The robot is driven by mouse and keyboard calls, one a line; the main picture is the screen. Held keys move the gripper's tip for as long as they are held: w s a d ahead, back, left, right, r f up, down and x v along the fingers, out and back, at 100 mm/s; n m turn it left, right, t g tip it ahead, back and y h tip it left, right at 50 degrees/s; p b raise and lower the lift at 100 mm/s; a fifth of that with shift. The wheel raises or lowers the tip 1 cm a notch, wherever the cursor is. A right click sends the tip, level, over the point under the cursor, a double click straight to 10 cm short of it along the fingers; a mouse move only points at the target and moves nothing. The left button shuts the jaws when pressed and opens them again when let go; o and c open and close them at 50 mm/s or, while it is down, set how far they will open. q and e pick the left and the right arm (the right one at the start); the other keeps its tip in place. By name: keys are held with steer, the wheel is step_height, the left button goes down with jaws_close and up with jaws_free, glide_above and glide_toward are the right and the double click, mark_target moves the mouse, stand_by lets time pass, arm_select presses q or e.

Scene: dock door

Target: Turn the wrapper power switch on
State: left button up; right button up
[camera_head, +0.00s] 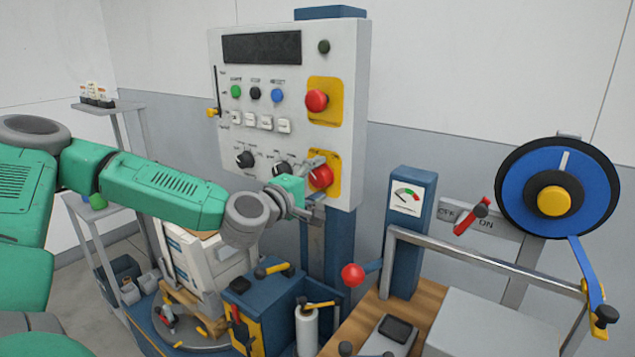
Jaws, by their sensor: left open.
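A grey control panel (225,65) stands upright on a blue post. At its lower right a red rotary knob (321,177) sits on a yellow plate (333,161). My left gripper (311,183) is open at this knob, its grey fingers close around the knob's left side. I cannot tell whether they touch it. The gripper partly hides the knob and plate, so the switch position is not readable. My right gripper is not in view.
A red mushroom button (316,100) sits above the knob. Coloured buttons and black dials (246,159) lie left of it. A red lever (470,217) on an OFF/ON plate, a gauge post (407,200) and a blue reel (520,190) stand at right. A red ball handle (353,275) sticks up below.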

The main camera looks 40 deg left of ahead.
arm_select(q)
steer(key=c, duration=1.2)
steer(key=shift+o, duration=0.2)
steer(key=shift+s, duration=0.1)
